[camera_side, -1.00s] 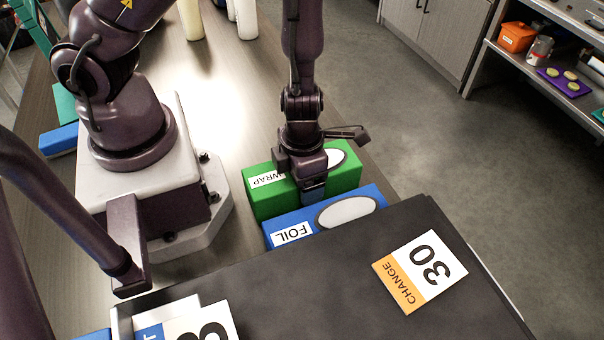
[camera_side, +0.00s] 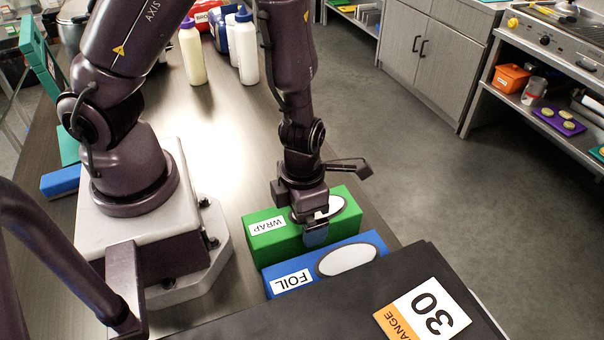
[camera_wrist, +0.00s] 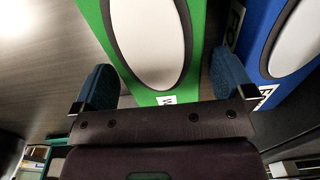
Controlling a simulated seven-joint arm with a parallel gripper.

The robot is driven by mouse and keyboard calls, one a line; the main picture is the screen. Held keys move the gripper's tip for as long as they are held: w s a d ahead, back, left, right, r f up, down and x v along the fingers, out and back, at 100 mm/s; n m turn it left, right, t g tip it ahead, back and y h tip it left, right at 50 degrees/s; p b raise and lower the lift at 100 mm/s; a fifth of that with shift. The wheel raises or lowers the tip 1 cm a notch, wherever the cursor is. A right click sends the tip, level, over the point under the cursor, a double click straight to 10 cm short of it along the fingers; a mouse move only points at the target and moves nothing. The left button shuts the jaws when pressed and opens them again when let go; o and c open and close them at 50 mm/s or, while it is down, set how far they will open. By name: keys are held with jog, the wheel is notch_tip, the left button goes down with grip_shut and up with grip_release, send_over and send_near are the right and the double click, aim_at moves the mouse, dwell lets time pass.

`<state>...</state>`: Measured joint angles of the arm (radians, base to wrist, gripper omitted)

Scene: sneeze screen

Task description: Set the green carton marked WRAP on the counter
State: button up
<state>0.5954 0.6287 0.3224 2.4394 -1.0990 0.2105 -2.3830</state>
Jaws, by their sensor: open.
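The green carton (camera_side: 275,237) has a white WRAP label and a white oval. It lies on the counter (camera_side: 222,160) beside the blue FOIL carton (camera_side: 307,280). My gripper (camera_side: 316,232) points down at the green carton near its oval end. In the wrist view my open gripper (camera_wrist: 160,84) has a blue finger on each side of the green carton (camera_wrist: 199,30). The right finger is close to the carton, on the side facing the FOIL carton; I cannot tell if it touches. The left finger stands apart from the carton.
White bottles (camera_side: 246,48) stand at the back of the counter. The counter's right edge runs close to the cartons. Open floor (camera_side: 420,150) lies to the right.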

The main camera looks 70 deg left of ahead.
notch_tip(320, 180, up, 9)
jog(key=s+a+r+m+t, duration=0.2)
jog(key=r+m, duration=0.8)
jog(key=m, duration=0.8)
jog(key=s+a+r+m+t, duration=0.2)
jog(key=a+r+m, duration=0.3)
jog(key=r+m, duration=0.5)
jog(key=m+t, duration=0.1)
jog(key=m, duration=0.7)
jog(key=shift+s+r+t, duration=0.2)
jog(key=shift+r+t, duration=0.05)
jog(key=shift+t, duration=0.05)
